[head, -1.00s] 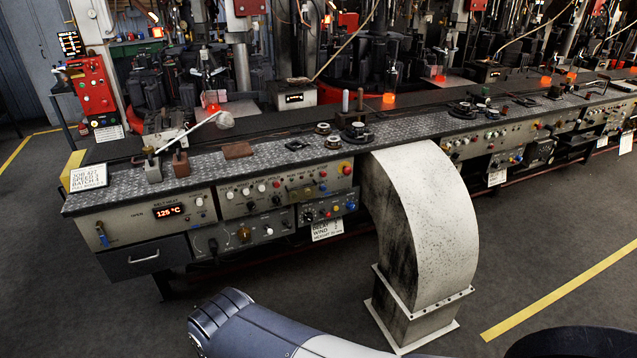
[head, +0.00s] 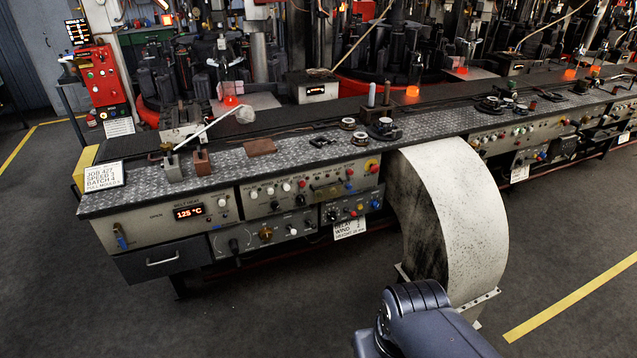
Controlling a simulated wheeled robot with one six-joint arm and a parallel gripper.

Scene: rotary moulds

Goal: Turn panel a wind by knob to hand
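The control bench has several panels along its front. The lower middle panel (head: 266,234) carries a brass knob (head: 265,234) and several smaller knobs. To its right, a small panel (head: 350,208) has a blue knob (head: 375,204) and dark knobs, with a white card (head: 350,228) below it that seems to read "DELAY" and "WIND". Panel letters are too small to read, so I cannot tell which knob is panel a's wind by knob, nor its setting. A grey-blue link of my arm shows at the bottom right, in front of the duct. My gripper is out of view.
A large curved grey duct (head: 462,205) comes down from the bench to the floor on the right. A drawer (head: 163,258) and a 125 °C display (head: 189,212) are at the bench's left end. The floor in front of the left half is clear.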

